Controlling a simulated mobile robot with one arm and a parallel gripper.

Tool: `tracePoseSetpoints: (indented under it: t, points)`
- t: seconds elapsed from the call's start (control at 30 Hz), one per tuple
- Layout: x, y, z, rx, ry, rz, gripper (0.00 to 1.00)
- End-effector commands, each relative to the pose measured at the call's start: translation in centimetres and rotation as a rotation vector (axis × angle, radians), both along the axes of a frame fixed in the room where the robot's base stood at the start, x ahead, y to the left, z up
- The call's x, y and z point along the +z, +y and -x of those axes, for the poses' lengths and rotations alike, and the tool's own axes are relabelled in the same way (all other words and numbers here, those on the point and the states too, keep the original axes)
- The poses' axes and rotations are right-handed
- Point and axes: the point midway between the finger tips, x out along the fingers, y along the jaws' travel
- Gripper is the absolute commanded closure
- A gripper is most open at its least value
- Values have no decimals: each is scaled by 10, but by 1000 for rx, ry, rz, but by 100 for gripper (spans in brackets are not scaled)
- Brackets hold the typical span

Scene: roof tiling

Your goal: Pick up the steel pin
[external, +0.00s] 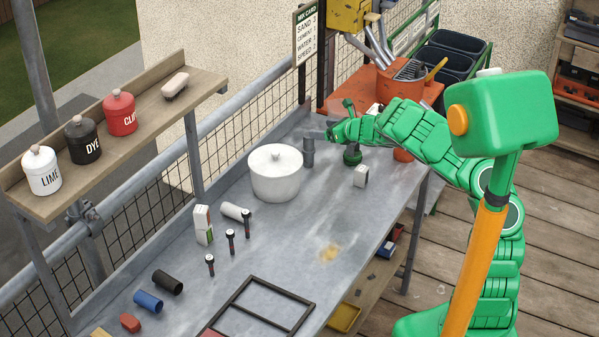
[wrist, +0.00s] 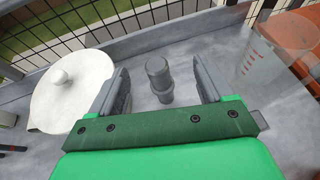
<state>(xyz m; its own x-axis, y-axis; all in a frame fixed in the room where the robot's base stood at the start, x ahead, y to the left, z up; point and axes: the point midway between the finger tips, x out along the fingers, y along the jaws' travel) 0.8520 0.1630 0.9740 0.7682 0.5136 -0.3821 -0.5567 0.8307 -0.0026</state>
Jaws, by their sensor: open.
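The steel pin (external: 308,152) is a grey, stepped cylinder standing upright on the metal bench, just right of the white lidded pot. It also shows in the wrist view (wrist: 158,80), between the two fingers and apart from both. My gripper (external: 322,135) is open and empty, close beside the upper part of the pin. In the wrist view my gripper (wrist: 160,84) has one finger to the left of the pin and one to the right. The pin's foot is partly hard to make out in the external view.
The white pot (external: 275,176) stands close left of the pin; its lid (wrist: 70,85) is near my left finger. A clear measuring beaker (wrist: 265,60) is to the right. A small white block (external: 361,176) and several dark pins (external: 230,241) stand on the bench (external: 345,215).

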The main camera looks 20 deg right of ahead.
Motion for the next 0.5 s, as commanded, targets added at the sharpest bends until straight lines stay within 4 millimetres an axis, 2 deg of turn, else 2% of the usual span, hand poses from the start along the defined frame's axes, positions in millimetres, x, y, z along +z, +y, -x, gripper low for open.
tracePoseSetpoints:
  t: [0.1, 0.5]
  points:
    - [-2, 16, 2, -18, 5, -1, 20]
    - [-63, 13, 2, -17, 6, -4, 20]
